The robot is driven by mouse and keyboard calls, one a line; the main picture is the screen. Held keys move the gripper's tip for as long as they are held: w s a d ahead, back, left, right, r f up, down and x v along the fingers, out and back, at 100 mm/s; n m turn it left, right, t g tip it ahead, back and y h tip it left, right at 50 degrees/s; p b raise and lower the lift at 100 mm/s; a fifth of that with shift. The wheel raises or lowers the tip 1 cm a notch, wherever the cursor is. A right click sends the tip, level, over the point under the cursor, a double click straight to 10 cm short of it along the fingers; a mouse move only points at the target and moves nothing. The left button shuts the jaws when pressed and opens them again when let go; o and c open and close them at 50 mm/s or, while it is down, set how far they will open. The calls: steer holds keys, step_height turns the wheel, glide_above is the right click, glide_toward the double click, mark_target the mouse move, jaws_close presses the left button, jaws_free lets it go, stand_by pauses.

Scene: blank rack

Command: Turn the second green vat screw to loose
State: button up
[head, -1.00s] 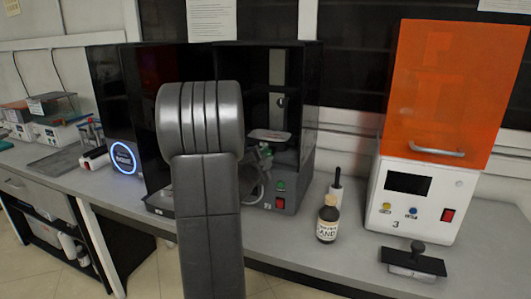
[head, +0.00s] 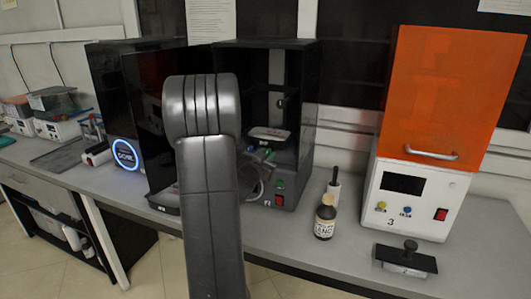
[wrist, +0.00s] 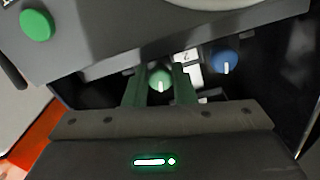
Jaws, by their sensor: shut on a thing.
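In the wrist view a round green screw (wrist: 160,78) with a white mark sits between the two fingers of my gripper (wrist: 160,92). The fingers are shut on it, one on each side. The white mark points toward the bottom of the picture. A blue screw (wrist: 223,60) with a similar mark is to the right. A white label reading 2 (wrist: 187,58) lies between the two screws. In the head view my gripper is inside the open black printer (head: 308,100), largely hidden by my arm and small there.
A large green button (wrist: 37,26) is on the printer's grey front. A brown bottle (head: 325,218) and a dark brush (head: 334,185) stand right of the printer. An orange-hooded machine (head: 440,95) and a black-topped plate (head: 405,260) are farther right.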

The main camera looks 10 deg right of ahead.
steer(key=shift+n+p, duration=0.3)
steer(key=shift+n, duration=0.5)
steer(key=o, duration=0.9)
steer(key=shift+o, duration=0.2)
steer(key=shift+s, duration=0.15)
steer(key=b+v, duration=0.1)
steer(key=v, duration=1.2)
steer(key=shift+s+a, duration=0.25)
steer(key=shift+w+d, duration=0.1)
steer(key=shift+w, duration=0.05)
